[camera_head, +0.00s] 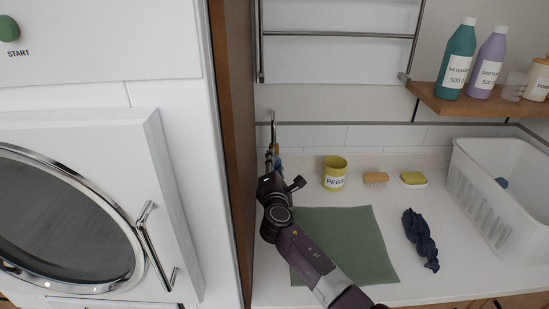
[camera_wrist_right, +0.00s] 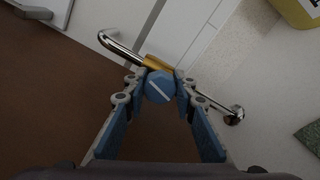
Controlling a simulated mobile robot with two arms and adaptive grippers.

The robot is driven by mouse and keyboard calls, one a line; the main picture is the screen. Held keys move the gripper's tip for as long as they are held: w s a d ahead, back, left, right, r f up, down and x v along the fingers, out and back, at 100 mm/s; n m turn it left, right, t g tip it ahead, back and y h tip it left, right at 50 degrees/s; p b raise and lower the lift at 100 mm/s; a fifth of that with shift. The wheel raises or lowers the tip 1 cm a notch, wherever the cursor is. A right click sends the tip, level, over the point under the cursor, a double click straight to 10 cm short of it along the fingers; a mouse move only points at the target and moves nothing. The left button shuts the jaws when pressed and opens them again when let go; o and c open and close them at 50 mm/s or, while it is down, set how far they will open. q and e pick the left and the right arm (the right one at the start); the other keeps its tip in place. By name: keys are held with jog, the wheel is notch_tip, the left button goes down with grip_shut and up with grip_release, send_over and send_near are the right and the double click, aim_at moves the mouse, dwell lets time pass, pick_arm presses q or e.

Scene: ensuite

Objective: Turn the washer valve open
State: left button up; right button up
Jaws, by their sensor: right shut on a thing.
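The washer valve has a blue knob (camera_wrist_right: 159,86) with a white line and a brass body (camera_wrist_right: 157,63), on a chrome pipe. The white line slants from upper left to lower right in the right wrist view, roughly along the pipe. My right gripper (camera_wrist_right: 160,84) is shut on the knob, with a finger on each side. In the head view my right gripper (camera_head: 272,172) reaches to the wall beside the wooden panel and mostly hides the valve. The chrome pipe (camera_head: 273,128) shows above it. My left gripper is out of view.
A brown wooden panel (camera_head: 234,150) stands close left of my gripper, with the white washer (camera_head: 168,190) beyond it. On the counter are a yellow PEGS pot (camera_head: 335,168), a brush (camera_head: 375,179), a green mat (camera_head: 350,245), a dark cloth (camera_head: 420,239) and a white basket (camera_head: 490,210).

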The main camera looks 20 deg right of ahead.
jog(key=shift+n+p, duration=0.65)
jog(key=shift+n, duration=0.95)
jog(key=shift+f, duration=0.1)
jog(key=o, duration=1.2)
jog(key=shift+c, duration=0.2)
jog(key=v, duration=1.2)
